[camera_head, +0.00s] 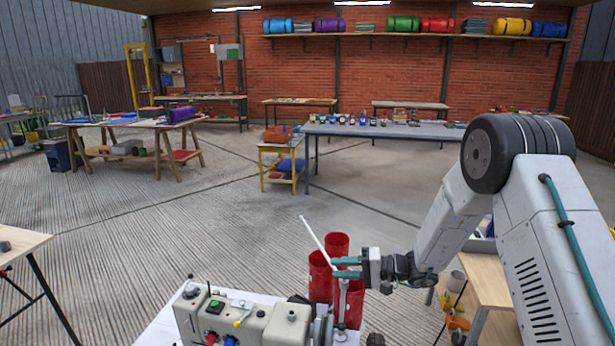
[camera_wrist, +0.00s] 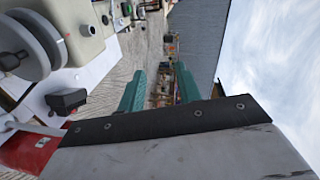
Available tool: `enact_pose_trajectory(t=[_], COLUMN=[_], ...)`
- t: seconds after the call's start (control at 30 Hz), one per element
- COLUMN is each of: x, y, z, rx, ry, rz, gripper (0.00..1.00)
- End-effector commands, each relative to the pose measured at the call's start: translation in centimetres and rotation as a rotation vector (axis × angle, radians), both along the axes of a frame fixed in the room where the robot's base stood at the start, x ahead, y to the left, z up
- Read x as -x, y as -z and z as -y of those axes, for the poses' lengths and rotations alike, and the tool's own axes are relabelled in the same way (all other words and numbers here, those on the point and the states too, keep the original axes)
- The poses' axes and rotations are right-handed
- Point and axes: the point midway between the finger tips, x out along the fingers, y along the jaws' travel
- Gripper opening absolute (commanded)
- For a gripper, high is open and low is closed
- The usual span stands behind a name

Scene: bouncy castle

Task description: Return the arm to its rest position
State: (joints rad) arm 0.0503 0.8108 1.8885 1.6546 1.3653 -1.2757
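My arm (camera_head: 455,212) reaches from the right side of the camera_head view, bent down and to the left. My gripper (camera_head: 335,268) is level, pointing left, in front of red cylinders and to the right of a beige machine. In the wrist view the two teal fingers of my gripper (camera_wrist: 160,88) stand apart, with only background between them. A thin white rod (camera_head: 317,240) slants up and left close to the fingertips in the camera_head view; I cannot tell whether it touches them.
The beige machine (camera_head: 255,322) with knobs stands on a white top just left of my gripper. Red cylinders (camera_head: 337,245) stand behind it. A wooden table (camera_head: 488,280) is under my arm at right. Open floor (camera_head: 210,235) lies beyond, before the grey table (camera_head: 390,131).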

Motion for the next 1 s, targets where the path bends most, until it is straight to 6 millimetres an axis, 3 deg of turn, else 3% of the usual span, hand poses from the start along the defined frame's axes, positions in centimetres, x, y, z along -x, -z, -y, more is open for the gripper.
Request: enact_pose_trajectory(t=[0.03, 0.1, 0.4, 0.7, 1.0], x=[1.2, 3.3, 13.2, 23.8, 33.2], y=[-2.6, -5.3, -14.4, -19.4, -21.3], z=[-0.2, -0.4, 0.4, 3.7, 8.9], rx=[0.022, 0.063, 0.303, 0.628, 0.986], ry=[-0.043, -0.103, -0.295, -0.361, -0.277], rz=[-0.003, -0.022, -0.101, -0.16, -0.186], gripper=[0.34, 0.34, 0.34, 0.34, 0.34])
